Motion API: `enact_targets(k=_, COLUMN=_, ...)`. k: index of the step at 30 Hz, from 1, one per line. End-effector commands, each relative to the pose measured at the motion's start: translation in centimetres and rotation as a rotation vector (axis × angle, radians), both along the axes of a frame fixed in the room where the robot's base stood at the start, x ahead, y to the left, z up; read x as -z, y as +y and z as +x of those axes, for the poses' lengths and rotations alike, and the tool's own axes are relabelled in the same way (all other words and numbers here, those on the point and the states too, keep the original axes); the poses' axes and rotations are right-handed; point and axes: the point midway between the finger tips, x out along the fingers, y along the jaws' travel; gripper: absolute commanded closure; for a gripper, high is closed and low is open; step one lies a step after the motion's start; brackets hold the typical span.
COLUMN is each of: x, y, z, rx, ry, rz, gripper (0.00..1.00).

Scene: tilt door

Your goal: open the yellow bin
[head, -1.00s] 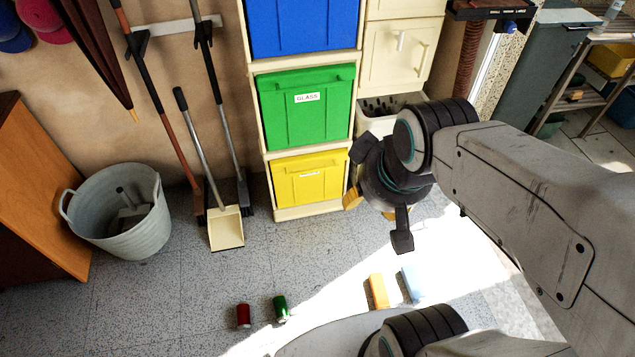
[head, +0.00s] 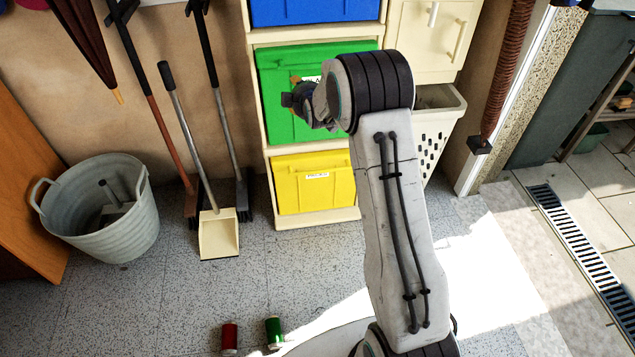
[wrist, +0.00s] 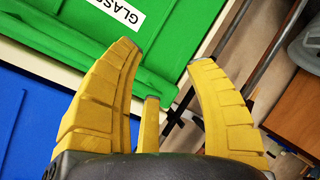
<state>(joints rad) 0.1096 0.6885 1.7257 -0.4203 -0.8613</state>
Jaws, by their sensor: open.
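The yellow bin (head: 314,184) is the lowest front in the cream shelf unit. It looks closed and upright, with a small white label near its top. The green bin (head: 275,105) sits directly above it. My gripper (head: 300,98) is in front of the green bin, higher than the yellow one, partly hidden by my own wrist. In the wrist view my gripper (wrist: 165,75) shows its yellow fingers spread apart with nothing between them. The green bin (wrist: 75,25) with its "GLASS" label shows behind the fingers there. The yellow bin does not show clearly in the wrist view.
A blue bin (head: 315,10) is above the green one. A grey tub (head: 100,210), a dustpan (head: 218,233) and brooms stand to the left. A red can (head: 229,337) and a green can (head: 274,332) stand on the floor. Floor before the bin is clear.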

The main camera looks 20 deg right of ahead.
Motion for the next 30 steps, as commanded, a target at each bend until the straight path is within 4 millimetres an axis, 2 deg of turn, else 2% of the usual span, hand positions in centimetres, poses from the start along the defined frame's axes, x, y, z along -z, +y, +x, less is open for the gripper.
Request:
enact_targets(k=1, x=3.8, y=-0.5, z=1.2, rx=-0.008, ry=-0.023, rz=-0.035, gripper=0.51)
enact_targets(k=6, x=11.2, y=-2.1, z=4.4, rx=-0.034, ry=-0.134, rz=-0.176, gripper=0.51)
enact_targets(k=13, x=21.8, y=-3.9, z=6.2, rx=-0.045, ry=-0.277, rz=-0.376, gripper=0.51)
enact_targets(k=18, x=29.4, y=-5.0, z=5.6, rx=-0.036, ry=-0.372, rz=-0.524, gripper=0.51)
enact_targets(k=21, x=33.1, y=-5.4, z=4.6, rx=-0.025, ry=-0.419, rz=-0.603, gripper=0.51)
enact_targets(k=25, x=37.0, y=-5.7, z=3.1, rx=-0.009, ry=-0.468, rz=-0.688, gripper=0.51)
enact_targets(k=30, x=40.3, y=-6.0, z=1.5, rx=0.011, ry=-0.512, rz=-0.765, gripper=0.51)
